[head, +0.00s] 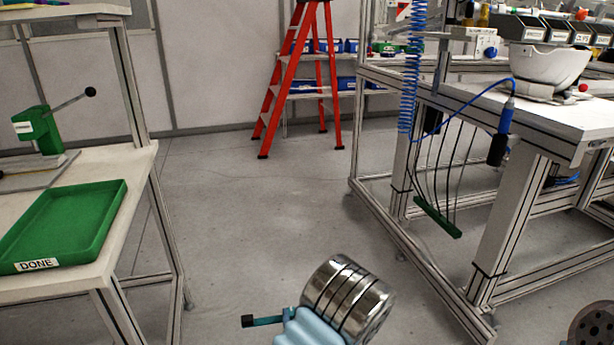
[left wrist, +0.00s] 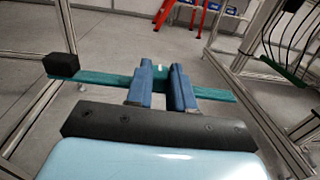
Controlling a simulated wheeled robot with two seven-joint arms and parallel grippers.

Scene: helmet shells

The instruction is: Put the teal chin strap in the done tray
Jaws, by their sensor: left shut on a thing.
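The teal chin strap (left wrist: 110,79) is a flat band with a black block at its left end. In the left wrist view my left gripper (left wrist: 168,88) is shut on it near its middle, with blue fingers on either side. In the head view the strap (head: 268,321) shows at the bottom, partly hidden by my left arm; the gripper fingers are hidden there. The done tray (head: 119,195) is green and shallow, with a DONE label, on the white table at the left. It looks empty. The strap is away from the tray, over the floor. My right gripper is not in view.
A green hand press (head: 38,130) stands behind the tray on the left table (head: 140,165). A workbench (head: 560,118) with a white helmet shell (head: 548,68) is at the right. A red ladder (head: 290,75) stands at the back. The floor between the tables is clear.

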